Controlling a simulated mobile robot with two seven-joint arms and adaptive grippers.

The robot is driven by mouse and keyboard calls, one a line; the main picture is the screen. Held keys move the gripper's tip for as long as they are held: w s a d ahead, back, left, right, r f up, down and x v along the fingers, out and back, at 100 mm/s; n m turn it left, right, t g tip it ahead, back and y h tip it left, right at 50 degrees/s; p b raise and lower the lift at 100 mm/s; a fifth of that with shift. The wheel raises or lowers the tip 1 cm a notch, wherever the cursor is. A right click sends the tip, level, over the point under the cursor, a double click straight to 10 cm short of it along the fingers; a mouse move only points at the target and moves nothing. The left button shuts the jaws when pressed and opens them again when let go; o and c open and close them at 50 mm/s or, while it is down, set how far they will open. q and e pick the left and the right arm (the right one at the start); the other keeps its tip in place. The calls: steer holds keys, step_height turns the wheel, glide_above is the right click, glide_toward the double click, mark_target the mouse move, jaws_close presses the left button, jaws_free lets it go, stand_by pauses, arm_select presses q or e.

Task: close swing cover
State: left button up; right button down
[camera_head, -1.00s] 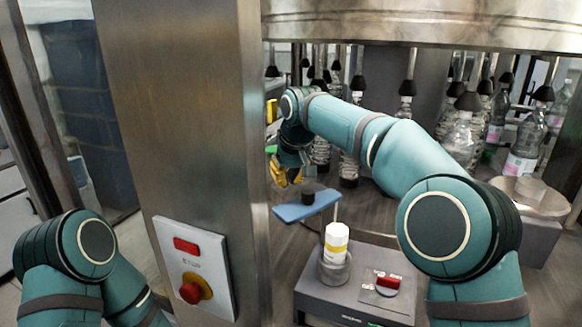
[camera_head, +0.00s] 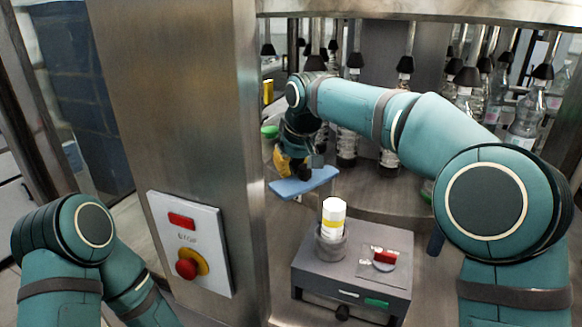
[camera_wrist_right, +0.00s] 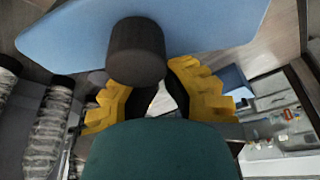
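The swing cover (camera_head: 318,181) is a flat blue plate with a black knob, left of centre in the head view. It sits out to the side, behind the small grey box. My right gripper (camera_head: 291,165) has yellow fingers and is at the knob end of the cover. In the right wrist view the black knob (camera_wrist_right: 137,50) stands on the blue cover (camera_wrist_right: 215,22). The yellow fingers (camera_wrist_right: 155,95) are spread apart, one on each side of the knob; whether they touch it I cannot tell. My left gripper is out of view; only its arm shows.
A grey box (camera_head: 330,270) with a white and yellow container (camera_head: 334,216) in a cup and a red switch (camera_head: 384,257) stands in front. A steel pillar with a red stop button (camera_head: 187,264) is on the left. Bottles (camera_head: 527,120) stand behind.

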mark_target(307, 187)
steer(key=shift+s+n+p, duration=0.4)
steer(key=shift+s+n, duration=0.05)
steer(key=shift+n, duration=0.15)
steer(key=s+n+p, duration=0.1)
steer(key=n, duration=0.1)
steer(key=s+d+n+g+y+p, duration=0.1)
steer(key=s+n+p, duration=0.1)
steer(key=shift+s+r+n, duration=0.15)
steer(key=shift+s+n, duration=0.05)
steer(key=shift+n, duration=0.2)
steer(key=shift+s+d+n+g+y+p, duration=0.3)
steer(key=shift+s+d+n+g+p, duration=0.15)
steer(key=shift+n, duration=0.35)
steer(key=shift+s+d+n+g+p, duration=0.4)
steer(key=shift+s+n, duration=0.2)
steer(key=shift+n, duration=0.4)
steer(key=shift+s+d, duration=0.3)
steer(key=shift+d, duration=0.05)
